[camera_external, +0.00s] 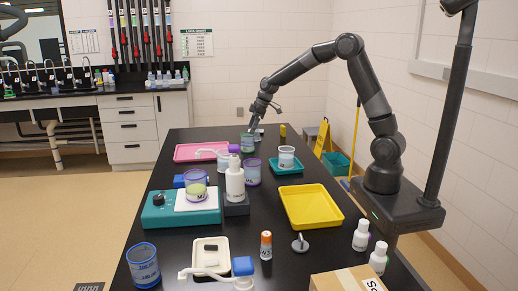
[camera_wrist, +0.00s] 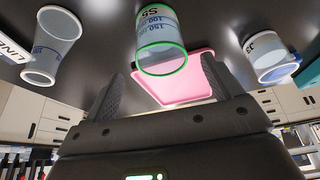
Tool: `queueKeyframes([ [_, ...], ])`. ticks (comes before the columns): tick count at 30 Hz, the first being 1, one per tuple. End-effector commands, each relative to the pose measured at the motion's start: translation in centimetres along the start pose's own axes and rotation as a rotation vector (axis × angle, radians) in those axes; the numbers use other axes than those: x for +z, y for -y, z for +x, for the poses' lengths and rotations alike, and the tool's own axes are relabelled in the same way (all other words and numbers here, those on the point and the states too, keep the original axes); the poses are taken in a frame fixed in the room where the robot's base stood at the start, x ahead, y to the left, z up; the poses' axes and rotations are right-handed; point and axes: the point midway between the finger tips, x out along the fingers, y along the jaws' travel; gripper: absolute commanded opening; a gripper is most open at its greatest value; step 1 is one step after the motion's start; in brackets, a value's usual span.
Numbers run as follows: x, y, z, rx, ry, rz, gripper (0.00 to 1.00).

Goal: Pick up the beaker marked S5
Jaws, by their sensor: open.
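The beaker marked S5 (camera_wrist: 160,35) has a green rim and blue print. It shows upside down near the top middle of the wrist view. In the external view a green-rimmed beaker (camera_external: 247,143), which looks like the same one, stands at the far part of the black table. My gripper (camera_wrist: 163,78) is open, and its two fingers are spread to either side below the beaker's rim in the picture. The beaker appears just beyond the fingertips, with nothing held. In the external view my gripper (camera_external: 252,124) is small, close above that beaker, and its fingers are hard to make out.
A clear beaker (camera_wrist: 52,45) stands left and another (camera_wrist: 266,57) right in the wrist view. A pink tray (camera_wrist: 178,88) lies behind S5. In the external view a white bottle (camera_external: 235,180) and purple-rimmed beaker (camera_external: 252,171) stand nearer; a yellow tray (camera_external: 310,207) is empty.

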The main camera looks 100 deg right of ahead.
Motion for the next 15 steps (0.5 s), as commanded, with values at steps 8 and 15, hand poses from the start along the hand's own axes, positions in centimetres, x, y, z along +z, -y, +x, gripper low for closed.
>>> queueKeyframes([
  [8,0.0,0.1,3.5,-0.002,0.001,0.000,0.84],
  [15,0.1,0.2,6.5,-0.003,0.002,0.000,0.84],
])
